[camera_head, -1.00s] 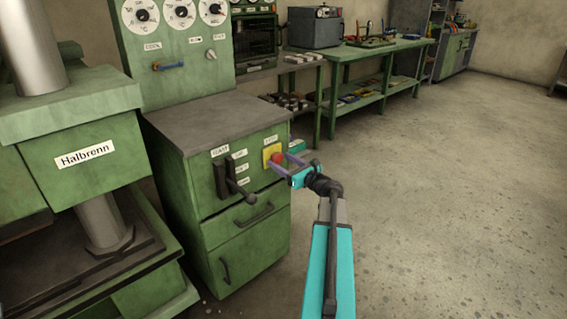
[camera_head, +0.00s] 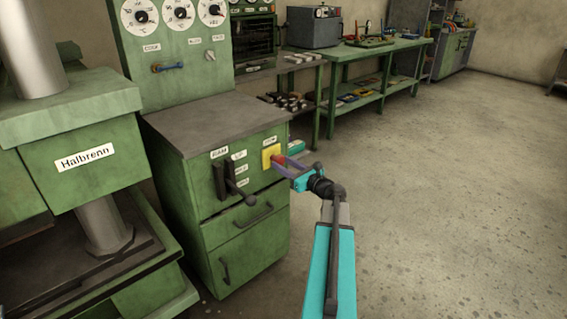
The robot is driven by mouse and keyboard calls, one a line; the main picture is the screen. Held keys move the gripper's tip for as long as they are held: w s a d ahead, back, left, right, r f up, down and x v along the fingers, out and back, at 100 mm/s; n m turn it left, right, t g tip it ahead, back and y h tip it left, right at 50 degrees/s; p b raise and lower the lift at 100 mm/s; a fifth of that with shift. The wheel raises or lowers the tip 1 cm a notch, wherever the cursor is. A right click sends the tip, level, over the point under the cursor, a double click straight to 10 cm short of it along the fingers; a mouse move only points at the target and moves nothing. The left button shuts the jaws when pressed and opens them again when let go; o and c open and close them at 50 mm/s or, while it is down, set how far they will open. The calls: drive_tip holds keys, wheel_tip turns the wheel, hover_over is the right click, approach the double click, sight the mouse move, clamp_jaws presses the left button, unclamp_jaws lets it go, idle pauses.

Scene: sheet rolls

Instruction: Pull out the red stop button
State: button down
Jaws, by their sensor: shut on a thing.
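The red stop button (camera_head: 277,159) sits on a yellow plate (camera_head: 267,155) at the upper right of the green cabinet's front (camera_head: 240,165). My gripper (camera_head: 280,160) reaches in from the right, and its two fingers are shut on the red button. Part of the button is hidden by the fingers. Red shows between the fingers, a little out from the yellow plate. My turquoise and dark arm (camera_head: 330,250) comes up from the bottom of the view.
A black lever (camera_head: 228,183) with a knob sticks out left of the button. A drawer handle (camera_head: 246,220) lies below. A green press (camera_head: 85,160) stands at the left and a workbench (camera_head: 370,65) behind. The floor (camera_head: 450,200) at the right is clear.

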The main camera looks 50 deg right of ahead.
drive_tip(key=shift+s+f, duration=0.1)
drive_tip(key=c, duration=1)
unclamp_jaws()
drive_tip(key=shift+c, duration=0.2)
drive_tip(key=s+a+p, duration=0.1)
drive_tip(key=s, duration=1.2)
drive_tip(key=shift+s, duration=0.4)
